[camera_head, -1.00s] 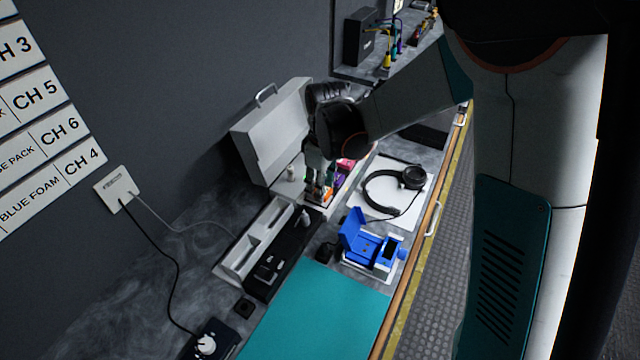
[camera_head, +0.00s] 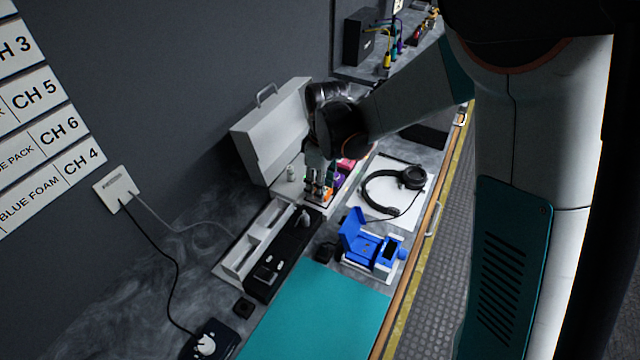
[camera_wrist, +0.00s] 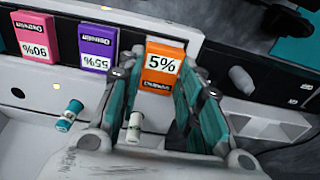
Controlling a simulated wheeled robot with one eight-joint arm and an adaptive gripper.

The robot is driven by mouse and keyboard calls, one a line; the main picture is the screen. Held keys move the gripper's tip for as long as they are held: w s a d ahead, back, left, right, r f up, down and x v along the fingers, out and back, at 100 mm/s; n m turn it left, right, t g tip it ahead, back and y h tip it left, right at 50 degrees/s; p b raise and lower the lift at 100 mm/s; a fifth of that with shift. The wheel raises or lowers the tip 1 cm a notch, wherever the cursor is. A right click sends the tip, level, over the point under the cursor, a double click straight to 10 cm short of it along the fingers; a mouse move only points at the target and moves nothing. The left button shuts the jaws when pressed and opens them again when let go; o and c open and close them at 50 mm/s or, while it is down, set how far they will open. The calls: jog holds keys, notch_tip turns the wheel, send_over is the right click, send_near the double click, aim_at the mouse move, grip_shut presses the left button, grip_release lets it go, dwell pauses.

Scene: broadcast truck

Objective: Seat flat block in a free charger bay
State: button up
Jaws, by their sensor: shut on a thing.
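My gripper (camera_head: 316,188) points down at the near end of the open white case. In the wrist view its fingers (camera_wrist: 160,92) are shut on an orange block (camera_wrist: 162,66) with a white label reading 5%. The block stands at the end of a row with a purple block (camera_wrist: 97,47) marked 55% and a pink block (camera_wrist: 34,36) marked 90%. I cannot tell whether it is clear of its slot. A long black unit (camera_head: 287,250), seemingly the charger, lies nearer, with a grey piece (camera_head: 304,218) standing on it. Its bays are too small to judge.
A pale tray with recesses (camera_head: 238,262) runs along the black unit. The case's raised lid (camera_head: 268,130) stands close behind my gripper. Headphones (camera_head: 376,190) and a blue device (camera_head: 362,246) lie to the right. The teal mat (camera_head: 312,310) is clear.

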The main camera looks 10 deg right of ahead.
jog(key=shift+f+b, duration=0.6)
jog(key=shift+f, duration=0.15)
jog(key=o, duration=1.2)
jog(key=shift+r, duration=0.1)
jog(key=r, duration=1.2)
jog(key=shift+s+d, duration=0.25)
jog(key=shift+d, duration=0.05)
jog(key=shift+f, duration=0.1)
